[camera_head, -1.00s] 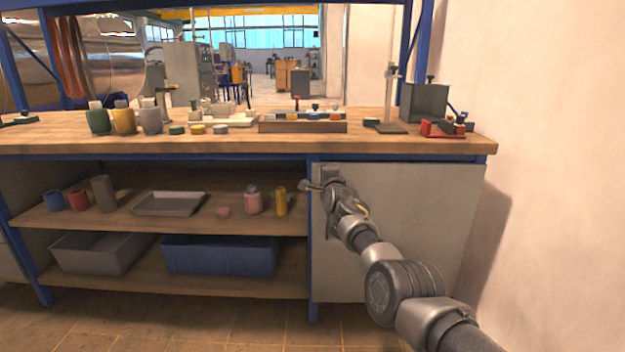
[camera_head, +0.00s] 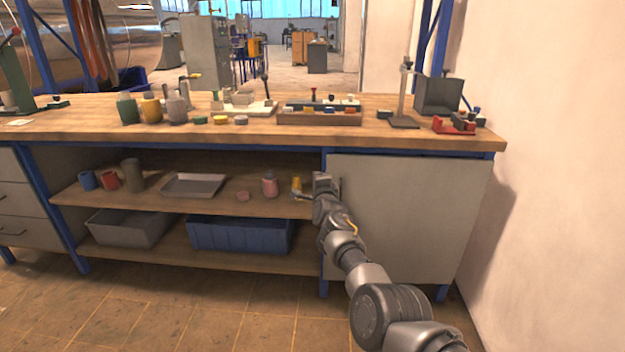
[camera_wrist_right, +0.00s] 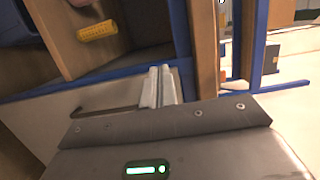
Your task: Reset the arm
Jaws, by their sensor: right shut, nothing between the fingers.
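My right arm comes in from the bottom right in the head view. Its gripper (camera_head: 304,196) is in front of the workbench, by the left edge of the closed grey cabinet door (camera_head: 410,215). In the right wrist view the two pale fingers of the right gripper (camera_wrist_right: 161,72) are together with nothing between them. The door's dark handle (camera_wrist_right: 88,108) lies to the left of the fingers there; I cannot tell whether they touch it. My left gripper is in neither view.
A yellow bottle (camera_head: 297,185) stands on the open shelf close to the right gripper. Cups, a tray (camera_head: 194,186) and a blue bin (camera_head: 240,235) are further left. The wooden worktop (camera_head: 270,131) carries several bottles and fixtures. A wall is at the right; floor in front is clear.

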